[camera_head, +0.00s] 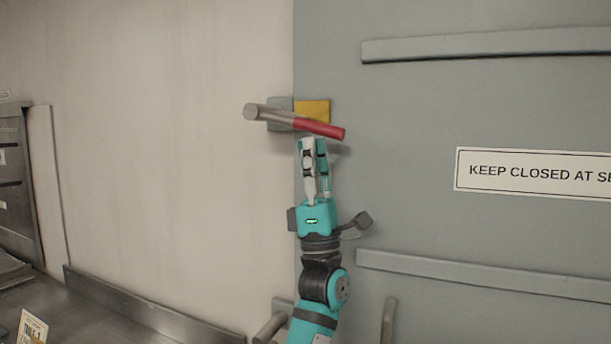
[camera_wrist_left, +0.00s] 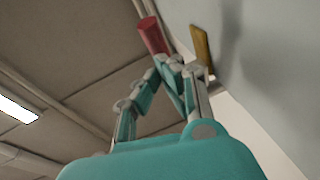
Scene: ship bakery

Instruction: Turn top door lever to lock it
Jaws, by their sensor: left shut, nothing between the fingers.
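The top door lever (camera_head: 290,121) is a grey bar with a red end, mounted at the left edge of the grey door. It lies nearly level, its red end to the right and slightly lower, in front of a yellow plate (camera_head: 314,108). My left gripper (camera_head: 314,142) is shut and empty, fingers pointing up, just below the red end. In the left wrist view the red end (camera_wrist_left: 152,36) is just beyond the fingertips (camera_wrist_left: 168,62); I cannot tell whether they touch it. The yellow plate also shows there (camera_wrist_left: 203,48). My right gripper is not in view.
The grey door (camera_head: 420,210) carries raised horizontal bars (camera_head: 480,45) and a sign (camera_head: 535,172) reading "KEEP CLOSED AT SE...". A lower lever (camera_head: 270,328) is partly behind my left arm. A metal counter (camera_head: 120,315) stands at lower left. The pale wall left of the door is clear.

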